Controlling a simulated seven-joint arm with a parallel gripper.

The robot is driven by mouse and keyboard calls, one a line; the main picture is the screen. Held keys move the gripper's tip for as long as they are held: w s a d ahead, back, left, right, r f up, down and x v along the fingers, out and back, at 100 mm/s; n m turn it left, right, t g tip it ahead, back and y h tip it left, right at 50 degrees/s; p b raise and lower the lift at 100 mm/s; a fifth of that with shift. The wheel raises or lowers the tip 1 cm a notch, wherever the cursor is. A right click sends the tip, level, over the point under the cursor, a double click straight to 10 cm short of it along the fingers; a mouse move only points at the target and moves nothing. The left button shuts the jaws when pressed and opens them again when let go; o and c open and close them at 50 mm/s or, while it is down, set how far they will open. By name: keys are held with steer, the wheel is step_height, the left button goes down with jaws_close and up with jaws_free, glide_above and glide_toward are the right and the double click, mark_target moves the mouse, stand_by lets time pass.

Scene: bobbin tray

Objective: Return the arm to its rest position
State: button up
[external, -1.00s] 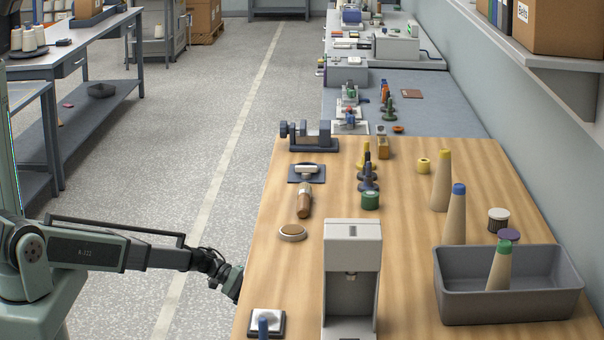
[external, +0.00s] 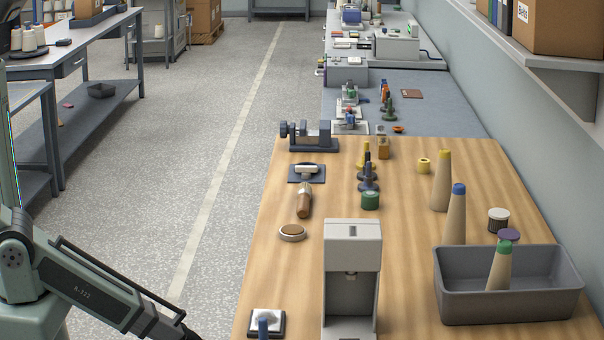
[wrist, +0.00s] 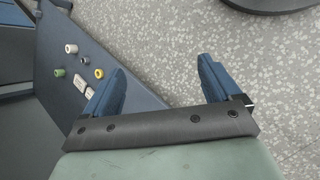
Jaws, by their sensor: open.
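My gripper (wrist: 159,82) shows in the wrist view with its two blue fingers wide apart and nothing between them. It points down over the speckled floor, beside a dark blue surface. In the external view my arm reaches down to the bottom edge, left of the wooden table (external: 400,190), and the gripper itself is out of frame there.
A grey-white device (external: 352,245) stands at the table's front. Two tan cones, yellow-topped (external: 441,185) and blue-topped (external: 455,220), stand behind the tray. Several small spools lie on the blue surface (wrist: 62,40) in the wrist view. The floor aisle (external: 215,190) left of the table is clear.

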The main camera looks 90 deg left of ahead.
steer(key=s+d+m+g+y, duration=0.2)
steer(key=s+d+m+y, duration=0.1)
steer(key=s, duration=0.6)
steer(key=s+d+m+g+y, duration=0.3)
steer(key=s+m, duration=0.1)
steer(key=s, duration=0.5)
steer(key=shift+d+y, duration=0.25)
steer(key=shift+y, duration=0.05)
steer(key=shift+s+f, duration=0.1)
